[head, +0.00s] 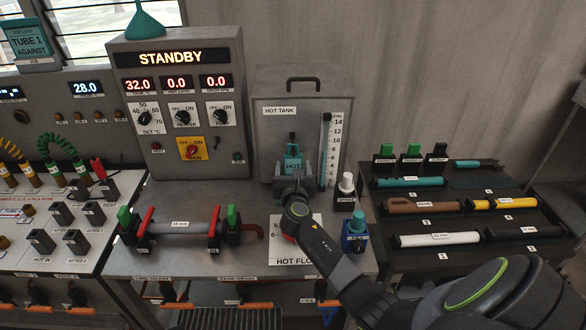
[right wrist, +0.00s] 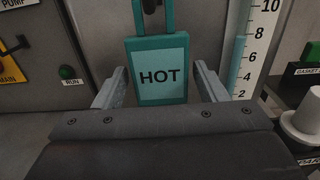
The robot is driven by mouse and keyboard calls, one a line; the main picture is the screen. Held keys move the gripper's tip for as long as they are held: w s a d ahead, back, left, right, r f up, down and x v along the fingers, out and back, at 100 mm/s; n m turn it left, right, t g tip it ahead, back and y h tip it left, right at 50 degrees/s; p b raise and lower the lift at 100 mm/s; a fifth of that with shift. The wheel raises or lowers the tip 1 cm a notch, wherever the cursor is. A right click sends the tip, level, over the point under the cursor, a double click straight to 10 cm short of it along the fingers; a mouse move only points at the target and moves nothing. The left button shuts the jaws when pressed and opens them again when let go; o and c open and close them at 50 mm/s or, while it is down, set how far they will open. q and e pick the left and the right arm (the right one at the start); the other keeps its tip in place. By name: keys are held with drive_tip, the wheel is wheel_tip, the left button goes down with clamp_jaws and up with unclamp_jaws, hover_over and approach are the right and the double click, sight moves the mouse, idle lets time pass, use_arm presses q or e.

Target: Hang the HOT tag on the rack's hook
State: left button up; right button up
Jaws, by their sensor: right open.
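The HOT tag (head: 293,160) is a teal frame with a pale face lettered HOT, upright in front of the grey HOT TANK (head: 268,130). In the right wrist view the tag (right wrist: 160,75) has a teal loop on top, with a small dark hook-like piece (right wrist: 150,4) inside the loop. Whether the loop rests on that piece is cut off by the frame edge. My right gripper (right wrist: 158,88) is open, with one finger on each side of the tag; I see gaps between fingers and tag. In the head view my right gripper (head: 293,178) covers the tag's lower part. My left gripper is out of view.
A level gauge (head: 326,150) stands right of the tag. A white-topped block (head: 346,190) and a blue block (head: 356,232) sit on the bench nearby. A clamped tube (head: 180,226) lies left. A dark rack (head: 470,190) with several tubes is at right.

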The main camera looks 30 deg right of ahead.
drive_tip(key=shift+w+d, duration=0.25)
drive_tip(key=shift+w, duration=0.1)
clamp_jaws()
idle(0.7)
